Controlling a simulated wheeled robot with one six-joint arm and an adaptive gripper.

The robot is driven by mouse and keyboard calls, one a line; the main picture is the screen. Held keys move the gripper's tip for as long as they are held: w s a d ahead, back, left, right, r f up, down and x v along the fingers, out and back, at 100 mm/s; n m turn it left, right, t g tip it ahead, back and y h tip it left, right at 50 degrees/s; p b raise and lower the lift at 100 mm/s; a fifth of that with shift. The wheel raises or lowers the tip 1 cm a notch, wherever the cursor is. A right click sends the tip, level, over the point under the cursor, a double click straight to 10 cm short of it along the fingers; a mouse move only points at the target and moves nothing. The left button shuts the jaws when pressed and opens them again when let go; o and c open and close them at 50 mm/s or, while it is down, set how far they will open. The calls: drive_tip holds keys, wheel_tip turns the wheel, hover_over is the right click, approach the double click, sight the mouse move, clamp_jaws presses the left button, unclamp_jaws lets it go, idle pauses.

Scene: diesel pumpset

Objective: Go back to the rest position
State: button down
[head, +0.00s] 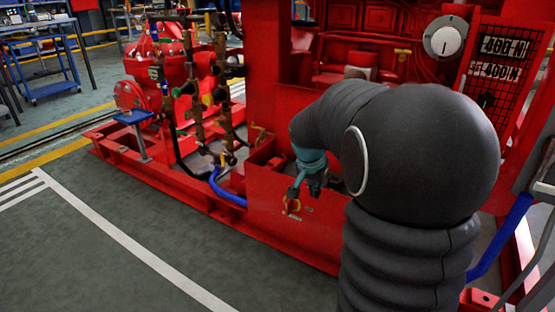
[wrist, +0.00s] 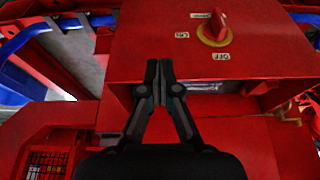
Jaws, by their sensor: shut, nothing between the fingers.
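My gripper (wrist: 158,75) is shut and empty, its two dark fingertips together in front of a red panel. In the head view my gripper (head: 297,191) hangs at the end of my dark padded arm, just above a red rotary switch on a yellow plate (head: 291,205). The wrist view shows the switch (wrist: 216,30) up and to the right of the fingertips, apart from them in the picture. Small ON and OFF labels sit beside it. My arm hides part of the red frame behind it.
The red pumpset base (head: 190,197) runs across the view, with pipes and a blue hose (head: 226,188). A white dial (head: 445,41) is at upper right. A blue cart (head: 45,65) stands at far left. The green floor (head: 90,250) at front left is clear.

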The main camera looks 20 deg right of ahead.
drive_tip(key=s+a+n+y+p, duration=0.1)
drive_tip(key=s+a+n+p, duration=0.1)
drive_tip(key=s+a+n, duration=0.55)
drive_tip(key=s+a+r+n+t+y+p, duration=0.1)
drive_tip(key=s+a+r+p, duration=0.3)
drive_tip(key=s+r, duration=0.4)
drive_tip(key=s+a+r+n+t+y+p, duration=0.1)
drive_tip(key=s+a+r+p, duration=0.3)
drive_tip(key=s+r, duration=0.4)
drive_tip(key=shift+s+a+r+t+p, duration=0.2)
drive_tip(key=shift+s+t+p, duration=0.15)
drive_tip(key=shift+s+t, duration=0.2)
drive_tip(key=shift+n, duration=0.25)
